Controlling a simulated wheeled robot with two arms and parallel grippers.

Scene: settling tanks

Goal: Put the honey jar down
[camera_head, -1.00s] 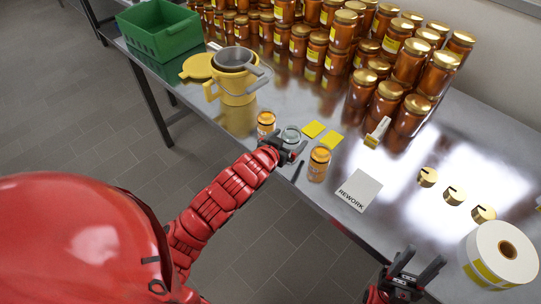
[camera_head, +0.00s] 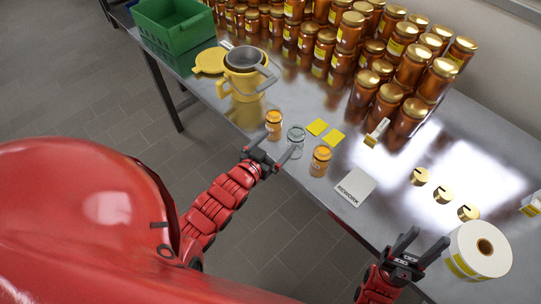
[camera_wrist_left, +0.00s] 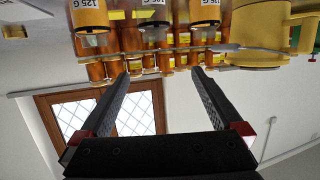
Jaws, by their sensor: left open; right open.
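Three small jars stand upright in a row near the table's front edge: an amber jar (camera_head: 274,123), a clear-looking jar (camera_head: 296,139) in the middle and another amber jar (camera_head: 320,161). I cannot tell for sure which one is the honey jar. My left gripper (camera_head: 271,158) is open and empty, in front of the middle jar and apart from it. In the left wrist view the spread fingers (camera_wrist_left: 160,75) have nothing between them, and the jars, including the middle jar (camera_wrist_left: 153,14), appear upside down at the top. My right gripper (camera_head: 424,248) is open and empty at the front edge.
Yellow squares (camera_head: 325,132) lie behind the jars, and a REWORK card (camera_head: 355,187) lies to their right. A yellow pot (camera_head: 246,84) and green crate (camera_head: 172,30) stand left. Many tall honey jars (camera_head: 387,103) fill the back. Gold lids (camera_head: 443,195) and a label roll (camera_head: 482,249) are right.

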